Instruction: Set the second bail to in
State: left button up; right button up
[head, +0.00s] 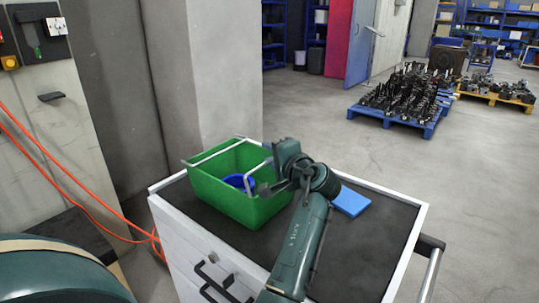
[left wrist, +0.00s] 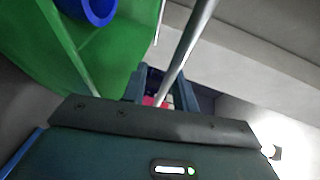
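A green crate (head: 222,196) stands on the cart top with a blue round thing (head: 237,181) inside; the blue thing also shows in the left wrist view (left wrist: 98,8). One metal bail (head: 214,152) lies along the crate's far left top. The other bail (head: 258,163) is at the right end, beside my left gripper (head: 268,172), partly hidden by it. In the left wrist view this bail (left wrist: 190,45) runs as a thin rod down to the fingers of my left gripper (left wrist: 165,90). The fingers look apart, with the rod between or in front of them. My right gripper is not in view.
The cart (head: 350,258) has a dark top with a pale rim; its right part is mostly clear. A blue flat block (head: 351,201) lies behind my left arm. A concrete pillar (head: 215,75) stands behind the crate. Orange cables (head: 75,190) hang at left.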

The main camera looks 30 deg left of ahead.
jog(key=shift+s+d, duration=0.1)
pick_arm(q)
grip_shut()
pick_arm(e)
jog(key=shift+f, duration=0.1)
